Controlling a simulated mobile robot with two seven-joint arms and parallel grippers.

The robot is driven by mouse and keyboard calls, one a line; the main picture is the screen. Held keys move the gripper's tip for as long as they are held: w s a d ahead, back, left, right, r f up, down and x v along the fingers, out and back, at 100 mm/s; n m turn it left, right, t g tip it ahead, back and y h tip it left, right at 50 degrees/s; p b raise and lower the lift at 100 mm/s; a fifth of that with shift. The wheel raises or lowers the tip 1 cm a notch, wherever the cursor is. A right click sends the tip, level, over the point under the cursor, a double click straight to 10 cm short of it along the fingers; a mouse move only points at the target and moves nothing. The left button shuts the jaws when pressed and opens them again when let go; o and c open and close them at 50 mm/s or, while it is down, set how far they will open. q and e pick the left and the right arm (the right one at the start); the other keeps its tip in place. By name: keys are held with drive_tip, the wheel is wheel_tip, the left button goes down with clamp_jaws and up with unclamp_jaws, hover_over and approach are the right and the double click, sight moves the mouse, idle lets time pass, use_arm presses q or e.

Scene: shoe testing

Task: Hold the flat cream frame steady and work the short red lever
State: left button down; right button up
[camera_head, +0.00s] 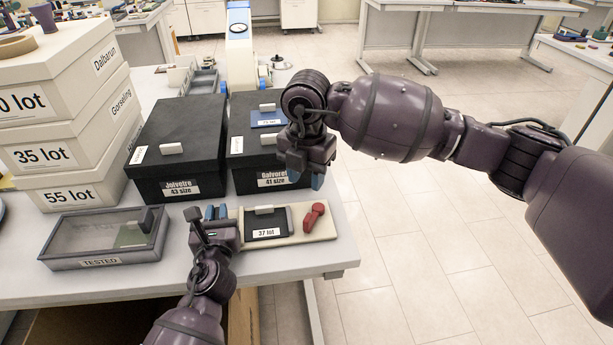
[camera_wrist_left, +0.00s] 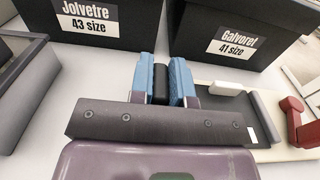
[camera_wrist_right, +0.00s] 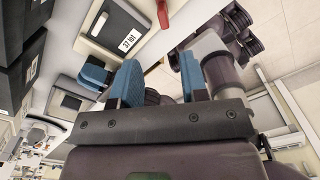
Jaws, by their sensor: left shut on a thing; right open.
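The flat cream frame (camera_head: 328,228) lies on the table near its right front corner; its pale border also shows in the left wrist view (camera_wrist_left: 290,154). It bears a dark panel labelled "37 lot" (camera_head: 268,223) and a short red lever (camera_head: 313,216) at its right. The lever shows partly in the right wrist view (camera_wrist_right: 163,13). My left gripper (camera_head: 215,212) is at the frame's left end, shut on a small black piece (camera_wrist_left: 160,84); I cannot tell whether that piece joins the frame. My right gripper (camera_head: 305,179) is open and empty, above and behind the lever.
Black shoe boxes (camera_head: 178,135) stand just behind the frame. A grey tray marked "TESTED" (camera_head: 105,263) sits to the left, with stacked cream boxes (camera_head: 45,156) behind it. The table's right edge is close to the frame, with open floor (camera_head: 400,240) beyond.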

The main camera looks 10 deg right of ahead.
sight(307, 218)
drive_tip(key=shift+n, duration=0.4)
drive_tip(key=f, duration=1.2)
drive_tip(key=shift+s+f, duration=0.15)
drive_tip(key=shift+s, duration=0.2)
drive_tip(key=shift+c, duration=0.4)
clamp_jaws()
